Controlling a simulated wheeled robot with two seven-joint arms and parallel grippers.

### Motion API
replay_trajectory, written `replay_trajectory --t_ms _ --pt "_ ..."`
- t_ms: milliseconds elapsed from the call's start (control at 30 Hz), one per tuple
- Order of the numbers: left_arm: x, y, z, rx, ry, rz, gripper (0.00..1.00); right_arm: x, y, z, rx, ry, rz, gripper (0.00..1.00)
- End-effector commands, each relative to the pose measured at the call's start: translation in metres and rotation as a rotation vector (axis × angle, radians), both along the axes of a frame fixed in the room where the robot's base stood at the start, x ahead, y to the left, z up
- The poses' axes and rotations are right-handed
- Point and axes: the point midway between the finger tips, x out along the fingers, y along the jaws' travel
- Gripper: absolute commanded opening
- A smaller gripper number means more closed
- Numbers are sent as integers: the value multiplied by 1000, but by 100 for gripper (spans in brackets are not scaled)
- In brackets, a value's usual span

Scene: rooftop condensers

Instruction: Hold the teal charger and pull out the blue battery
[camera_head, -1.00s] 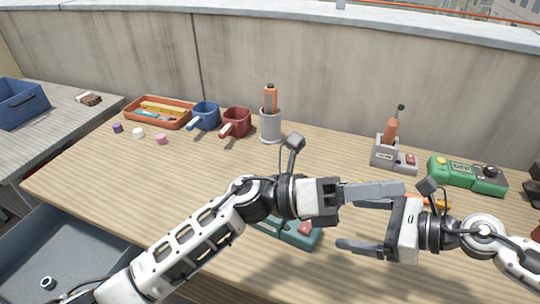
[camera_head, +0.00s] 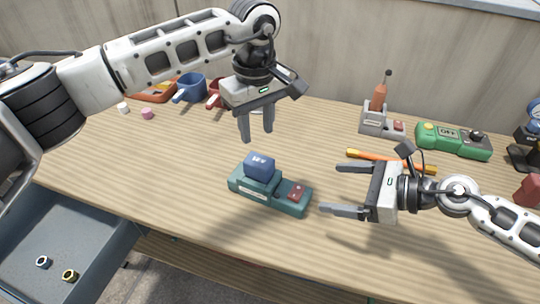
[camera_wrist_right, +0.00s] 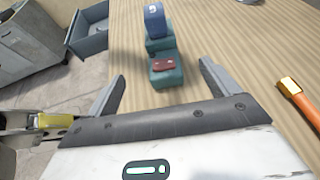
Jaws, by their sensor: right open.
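The teal charger (camera_head: 262,197) lies on the wooden table near its front edge, with a red button or block on its right end. The blue battery (camera_head: 259,166) stands in the charger's left part. My left gripper (camera_head: 257,138) points down above and behind the battery, fingers apart and empty. My right gripper (camera_head: 338,190) is open and empty to the right of the charger, its fingers pointing left at it. In the right wrist view the charger (camera_wrist_right: 165,75) lies ahead, between and beyond the open fingers, with the battery (camera_wrist_right: 154,20) at its far end.
An orange screwdriver-like tool (camera_head: 385,160) lies behind my right gripper. A green device (camera_head: 453,141) and a grey holder (camera_head: 380,121) stand at the back right. An open drawer (camera_head: 60,240) is at lower left.

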Motion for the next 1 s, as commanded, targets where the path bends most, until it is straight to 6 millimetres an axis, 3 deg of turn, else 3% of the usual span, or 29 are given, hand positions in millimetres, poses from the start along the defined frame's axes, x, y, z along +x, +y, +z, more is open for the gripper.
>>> replay_trajectory --t_ms 600,800,1000 --pt "-1 -1 0 -5 2 1 36 49 98 -43 2 -2 1 87" --pt "-1 -1 0 -5 2 1 36 58 116 -53 1 -1 1 87" --pt "-1 -1 0 -5 2 1 36 61 122 -56 0 -1 0 87"
